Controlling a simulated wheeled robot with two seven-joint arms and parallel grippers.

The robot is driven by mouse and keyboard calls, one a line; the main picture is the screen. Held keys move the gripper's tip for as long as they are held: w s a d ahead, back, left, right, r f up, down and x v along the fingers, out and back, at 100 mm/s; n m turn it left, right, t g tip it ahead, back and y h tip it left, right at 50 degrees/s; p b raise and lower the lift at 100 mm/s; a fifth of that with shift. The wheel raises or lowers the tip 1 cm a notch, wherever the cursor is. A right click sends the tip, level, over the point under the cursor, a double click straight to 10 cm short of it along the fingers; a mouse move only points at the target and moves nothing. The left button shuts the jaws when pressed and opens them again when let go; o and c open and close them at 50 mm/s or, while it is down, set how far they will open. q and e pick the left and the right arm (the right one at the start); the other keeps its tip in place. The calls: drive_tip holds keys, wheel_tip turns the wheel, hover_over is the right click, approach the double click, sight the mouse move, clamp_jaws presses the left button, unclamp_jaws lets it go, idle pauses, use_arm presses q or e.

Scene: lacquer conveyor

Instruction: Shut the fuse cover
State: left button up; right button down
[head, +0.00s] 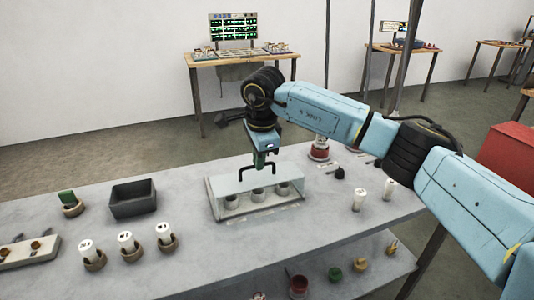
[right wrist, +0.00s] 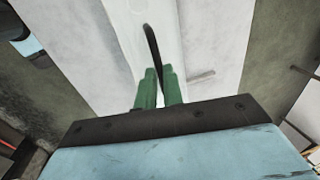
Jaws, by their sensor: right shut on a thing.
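The fuse cover (head: 225,186) is a clear box-like lid with a black bar handle (head: 243,171) on top. It sits over a pale base, and several grey round sockets show through it. Whether it is fully down on the base, I cannot tell. My right gripper (head: 259,162) has green fingers and points down at the handle from above. In the right wrist view the green fingers (right wrist: 158,88) are shut on the black handle (right wrist: 152,42). My left gripper is in neither view.
White fuses in brown holders (head: 127,243) and a dark open tray (head: 133,200) stand left of the cover. Two white cylinders (head: 360,195) stand to its right. A lower shelf (head: 340,262) holds small coloured parts. The grey tabletop in front is clear.

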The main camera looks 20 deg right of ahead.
sight(261, 181)
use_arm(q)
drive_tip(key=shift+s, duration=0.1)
use_arm(e)
drive_tip(key=c, duration=1.5)
unclamp_jaws()
drive_tip(key=shift+s, duration=0.15)
